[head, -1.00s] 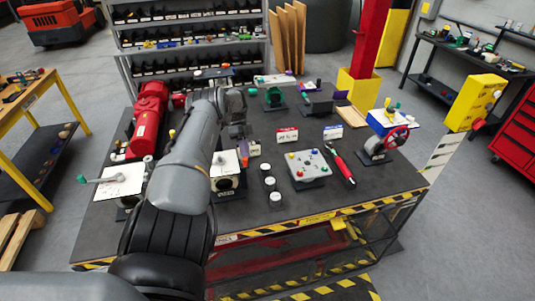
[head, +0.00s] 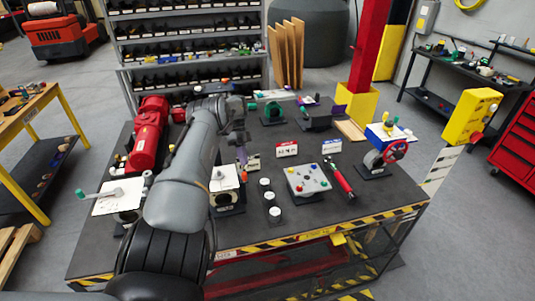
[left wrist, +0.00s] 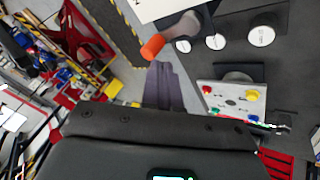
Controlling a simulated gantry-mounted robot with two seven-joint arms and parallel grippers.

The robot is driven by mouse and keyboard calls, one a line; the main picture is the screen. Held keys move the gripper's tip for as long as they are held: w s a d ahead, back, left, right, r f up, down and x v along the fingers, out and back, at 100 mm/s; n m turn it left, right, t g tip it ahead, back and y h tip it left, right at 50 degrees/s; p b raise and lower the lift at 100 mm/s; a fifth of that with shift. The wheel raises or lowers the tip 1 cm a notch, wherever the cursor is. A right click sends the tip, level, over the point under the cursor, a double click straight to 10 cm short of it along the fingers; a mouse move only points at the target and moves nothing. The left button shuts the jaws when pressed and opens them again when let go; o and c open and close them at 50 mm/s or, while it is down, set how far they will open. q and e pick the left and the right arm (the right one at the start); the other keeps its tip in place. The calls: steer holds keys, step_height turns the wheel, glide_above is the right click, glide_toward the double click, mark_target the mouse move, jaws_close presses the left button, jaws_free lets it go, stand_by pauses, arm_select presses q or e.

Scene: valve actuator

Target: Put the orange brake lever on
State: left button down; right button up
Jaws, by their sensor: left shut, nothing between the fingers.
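The brake lever has an orange grip (left wrist: 152,46) on a grey arm. In the left wrist view the arm reaches up right to a dark block with a white top plate. In the head view the orange part (head: 219,174) is a small spot on that plate (head: 225,179). My left gripper (head: 242,157) is just right of the block in the head view. Its purple-grey fingers (left wrist: 162,70) are shut and empty. In the left wrist view their tips appear just below the orange grip; I cannot tell whether they touch it. My right gripper is not in view.
Round white-topped buttons (head: 269,198) stand right of the block, then a grey button panel (head: 308,180) and a red-black tool (head: 341,180). A second white plate with a teal-ended lever (head: 112,196) is at left. A red cylinder (head: 149,132) lies behind it.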

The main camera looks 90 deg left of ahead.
arm_select(q)
steer(key=w+d+r, duration=0.7)
steer(key=w, duration=0.2)
steer(key=shift+d+r, duration=0.2)
stand_by(0.3)
